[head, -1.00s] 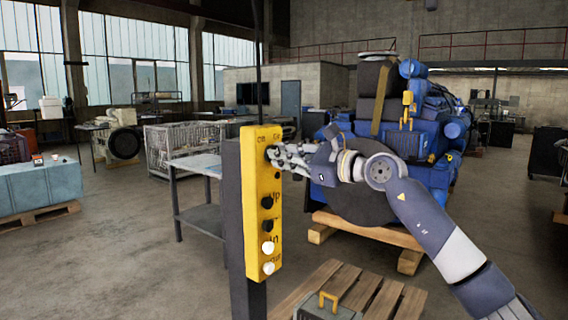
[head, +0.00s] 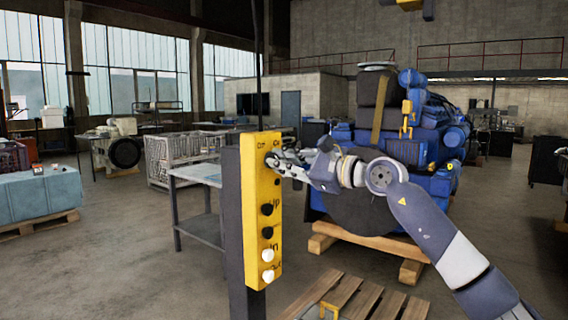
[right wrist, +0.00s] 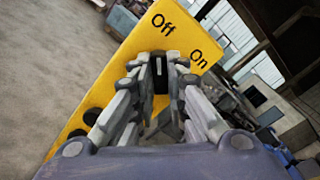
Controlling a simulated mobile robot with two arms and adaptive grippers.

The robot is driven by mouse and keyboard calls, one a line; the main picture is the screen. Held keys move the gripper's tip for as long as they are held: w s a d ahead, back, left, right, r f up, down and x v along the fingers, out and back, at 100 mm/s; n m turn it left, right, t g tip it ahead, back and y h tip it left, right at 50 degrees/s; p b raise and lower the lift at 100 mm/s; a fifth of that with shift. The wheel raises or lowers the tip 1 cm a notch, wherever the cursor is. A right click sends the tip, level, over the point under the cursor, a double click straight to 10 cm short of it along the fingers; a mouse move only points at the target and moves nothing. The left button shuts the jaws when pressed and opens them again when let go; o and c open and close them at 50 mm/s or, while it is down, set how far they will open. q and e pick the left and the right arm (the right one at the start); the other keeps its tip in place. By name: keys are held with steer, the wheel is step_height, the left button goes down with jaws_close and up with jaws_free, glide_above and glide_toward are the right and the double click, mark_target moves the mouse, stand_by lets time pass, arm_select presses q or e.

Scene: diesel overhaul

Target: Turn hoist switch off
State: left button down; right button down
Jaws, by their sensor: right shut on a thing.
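The yellow hoist control box (head: 262,212) stands upright on a dark post, left of centre in the head view. Its top carries "Off" and "On" labels, readable in the right wrist view on the yellow face (right wrist: 128,52). My right gripper (head: 272,160) reaches in from the right, its fingertips at the switch just below the labels. In the right wrist view the fingers (right wrist: 160,75) close around the dark switch (right wrist: 159,72), which lies between the fingertips and is partly hidden. The switch's exact setting is hard to tell. My left gripper is not in view.
Black buttons (head: 267,209) and white buttons (head: 268,276) sit lower on the box. A grey table (head: 192,176) stands behind it on the left. A blue engine (head: 430,170) on wooden blocks and a pallet (head: 355,300) are to the right.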

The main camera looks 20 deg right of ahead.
steer(key=c, duration=1.6)
jaws_free()
steer(key=shift+f, duration=0.1)
steer(key=v, duration=1.2)
